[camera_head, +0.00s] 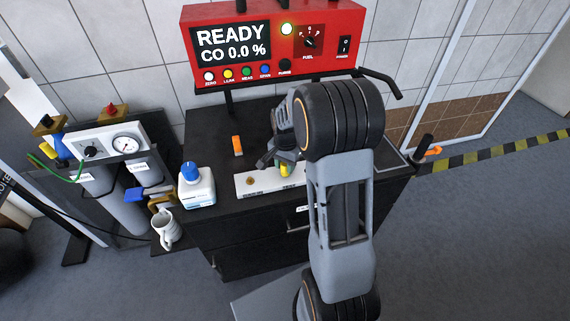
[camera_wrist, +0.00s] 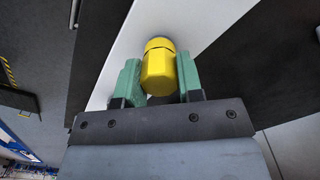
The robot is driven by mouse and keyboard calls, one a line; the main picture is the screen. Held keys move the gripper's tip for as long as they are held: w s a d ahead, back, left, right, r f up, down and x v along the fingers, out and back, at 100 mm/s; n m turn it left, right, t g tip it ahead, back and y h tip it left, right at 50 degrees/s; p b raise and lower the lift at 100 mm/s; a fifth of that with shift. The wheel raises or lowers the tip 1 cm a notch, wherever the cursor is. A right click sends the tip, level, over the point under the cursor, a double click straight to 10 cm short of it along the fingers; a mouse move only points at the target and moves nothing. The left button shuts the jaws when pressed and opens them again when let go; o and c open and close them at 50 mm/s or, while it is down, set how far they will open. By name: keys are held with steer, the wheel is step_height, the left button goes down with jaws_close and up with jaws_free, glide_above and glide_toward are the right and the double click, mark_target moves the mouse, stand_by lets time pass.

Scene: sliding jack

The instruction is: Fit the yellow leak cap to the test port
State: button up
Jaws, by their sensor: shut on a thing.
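The yellow leak cap (camera_wrist: 158,72) is between the two green fingers of my gripper (camera_wrist: 160,82) in the wrist view. The fingers are shut on its sides. In the head view a bit of the yellow cap (camera_head: 285,169) shows below my gripper (camera_head: 280,163), over the white plate (camera_head: 257,184) on the black cart. My arm hides much of the gripper and the right part of the plate. A small brass-coloured fitting (camera_head: 250,181) sits on the left part of the plate. I cannot tell whether it is the test port.
Gas cylinders with a gauge panel (camera_head: 105,145) and a white mug (camera_head: 167,230) are further left.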

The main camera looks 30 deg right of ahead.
steer(key=shift+f, duration=0.15)
steer(key=o, duration=1)
step_height(320, 180, up, 14)
steer(key=shift+f, duration=0.1)
steer(key=s+a+n+t, duration=0.1)
steer(key=s+a+n, duration=0.2)
steer(key=s, duration=0.2)
steer(key=s+a+r+n+t+p, duration=0.1)
steer(key=s+a+n, duration=0.2)
steer(key=s+n, duration=0.1)
steer(key=s+a+n+t+p, duration=0.1)
steer(key=s+a+n, duration=0.3)
steer(key=s, duration=0.3)
steer(key=shift+r+t, duration=0.3)
steer(key=shift+r, duration=0.1)
